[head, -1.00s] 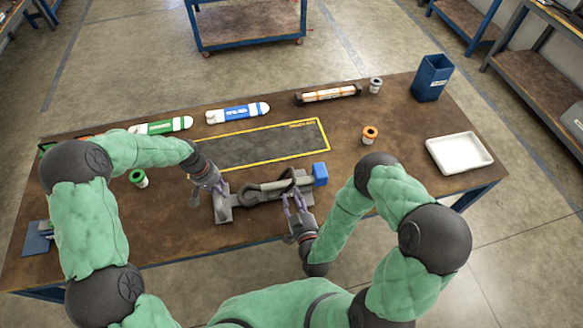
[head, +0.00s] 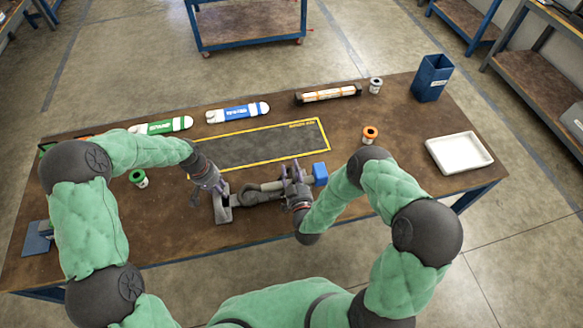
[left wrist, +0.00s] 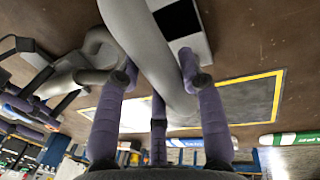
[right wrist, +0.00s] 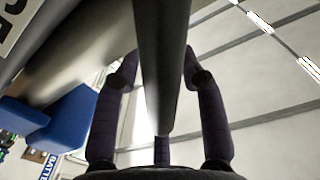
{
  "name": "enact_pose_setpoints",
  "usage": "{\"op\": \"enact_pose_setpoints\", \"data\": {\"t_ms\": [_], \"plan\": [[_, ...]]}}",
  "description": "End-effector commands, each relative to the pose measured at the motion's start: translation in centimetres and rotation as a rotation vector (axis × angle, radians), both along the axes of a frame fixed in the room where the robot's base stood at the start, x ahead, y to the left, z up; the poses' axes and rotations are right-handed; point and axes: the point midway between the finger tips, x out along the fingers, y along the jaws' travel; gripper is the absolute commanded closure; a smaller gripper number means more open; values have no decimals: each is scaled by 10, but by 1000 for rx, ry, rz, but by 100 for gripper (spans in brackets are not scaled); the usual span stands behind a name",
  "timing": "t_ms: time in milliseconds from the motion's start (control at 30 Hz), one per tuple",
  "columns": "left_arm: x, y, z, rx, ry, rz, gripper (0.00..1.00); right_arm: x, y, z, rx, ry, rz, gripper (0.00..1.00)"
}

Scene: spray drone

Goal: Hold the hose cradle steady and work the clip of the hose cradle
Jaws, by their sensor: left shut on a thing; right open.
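The grey hose cradle (head: 222,213) lies on the table in front of me, with a curved grey hose (head: 250,197) along it and a blue block (head: 320,172) at its right end. My left gripper (head: 218,187) is shut on a thick grey tube (left wrist: 150,45) at the cradle's left end. My right gripper (head: 296,180) is at the cradle's right part, near the blue block. In the right wrist view its open fingers stand on both sides of a dark bar (right wrist: 160,50), apparently the clip. Gaps show between bar and fingertips. The right gripper hides much of the clip in the head view.
A yellow-bordered dark mat (head: 262,147) lies behind the cradle. Green (head: 165,126) and blue (head: 238,113) labelled cylinders, an orange spool (head: 370,134), a green spool (head: 138,178), a white tray (head: 459,153) and a blue bin (head: 432,78) stand around.

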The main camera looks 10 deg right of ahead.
Motion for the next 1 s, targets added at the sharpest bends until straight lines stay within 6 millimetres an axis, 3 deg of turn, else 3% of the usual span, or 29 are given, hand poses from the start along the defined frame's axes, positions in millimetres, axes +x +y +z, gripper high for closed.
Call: {"op": "enact_pose_setpoints", "data": {"t_ms": [433, 600, 1000], "plan": [[-2, 0, -2, 0, 6, -1, 100, 11, 0, 0, 0, 1, 1, 59], [-2, 0, -2, 0, 6, -1, 100, 11, 0, 0, 0, 1, 1, 100], [-2, 0, -2, 0, 6, -1, 100, 11, 2, 1, -24, 2, 0, 100]]}}
